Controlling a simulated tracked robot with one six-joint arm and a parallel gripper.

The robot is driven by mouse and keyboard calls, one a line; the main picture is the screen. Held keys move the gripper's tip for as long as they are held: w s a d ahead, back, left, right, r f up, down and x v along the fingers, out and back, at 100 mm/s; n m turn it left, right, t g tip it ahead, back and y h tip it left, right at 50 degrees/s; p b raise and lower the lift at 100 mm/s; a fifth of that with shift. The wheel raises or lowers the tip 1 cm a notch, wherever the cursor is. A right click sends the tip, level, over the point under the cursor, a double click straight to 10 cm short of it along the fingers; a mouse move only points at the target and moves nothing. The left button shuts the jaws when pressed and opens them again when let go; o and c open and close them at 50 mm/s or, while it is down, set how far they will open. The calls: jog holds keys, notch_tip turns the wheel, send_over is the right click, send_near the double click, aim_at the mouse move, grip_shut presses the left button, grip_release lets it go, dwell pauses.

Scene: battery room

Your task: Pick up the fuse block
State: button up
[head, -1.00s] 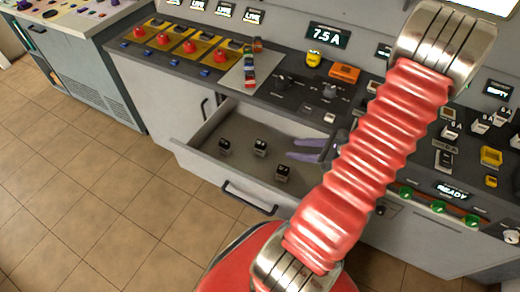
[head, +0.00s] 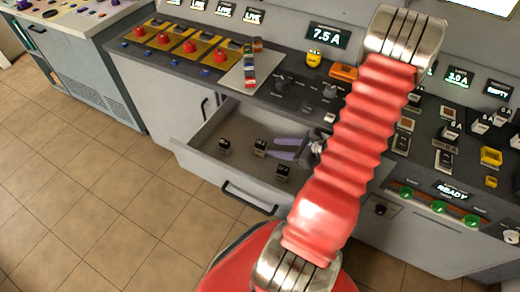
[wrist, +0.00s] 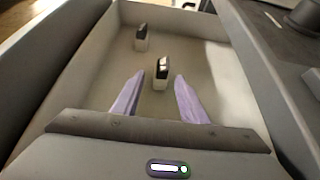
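Several small dark fuse blocks with pale markings sit in the open drawer (head: 215,172): one at the left (head: 225,146), one in the middle (head: 260,147), one nearer the front (head: 283,172). My gripper (head: 281,149) is inside the drawer area, its purple fingers pointing left at the middle block. In the wrist view my gripper (wrist: 158,95) is open, with the middle block (wrist: 161,74) lined up between the fingertips, not gripped. The left block (wrist: 141,38) stands farther off. The front block is outside the wrist view.
The drawer walls rise around the blocks, with the console top (head: 290,100) above and behind. A row of red knobs (head: 178,48) and a grey strip with coloured pieces (head: 247,70) are on the console. The tiled floor (head: 90,200) is clear.

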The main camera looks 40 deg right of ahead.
aim_at(265, 146)
jog(key=shift+w+f, duration=0.1)
jog(key=shift+w, duration=0.1)
jog(key=shift+x, duration=2.5)
jog(key=shift+w+d, duration=0.1)
jog(key=shift+d, duration=0.05)
grip_shut()
